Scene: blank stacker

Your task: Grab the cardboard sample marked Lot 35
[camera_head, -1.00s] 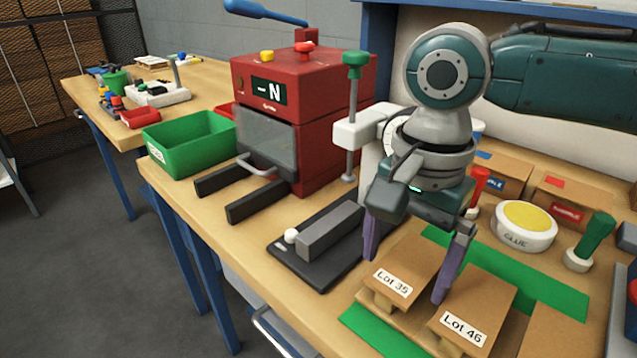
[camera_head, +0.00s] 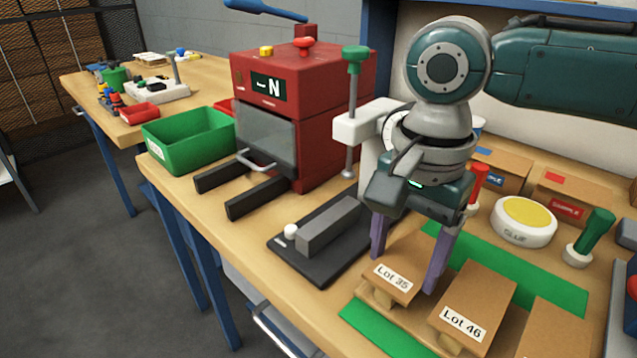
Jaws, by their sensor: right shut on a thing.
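The cardboard sample marked Lot 35 (camera_head: 408,264) sits at the left end of the row of samples, its white label facing the front edge. My right gripper (camera_head: 405,272) reaches down from above, with one purple finger at the left side of this sample and the other at its right side, shut on it. The sample marked Lot 46 (camera_head: 480,289) lies just to the right, close to the right finger. My left gripper is not in view.
Another cardboard sample (camera_head: 556,331) lies right of Lot 46. Green strips (camera_head: 372,327) run under the row. A black device with a grey bar (camera_head: 330,228) stands left, before a red press (camera_head: 318,150). A glue pot (camera_head: 524,221) and green-handled stamp (camera_head: 592,235) stand behind right.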

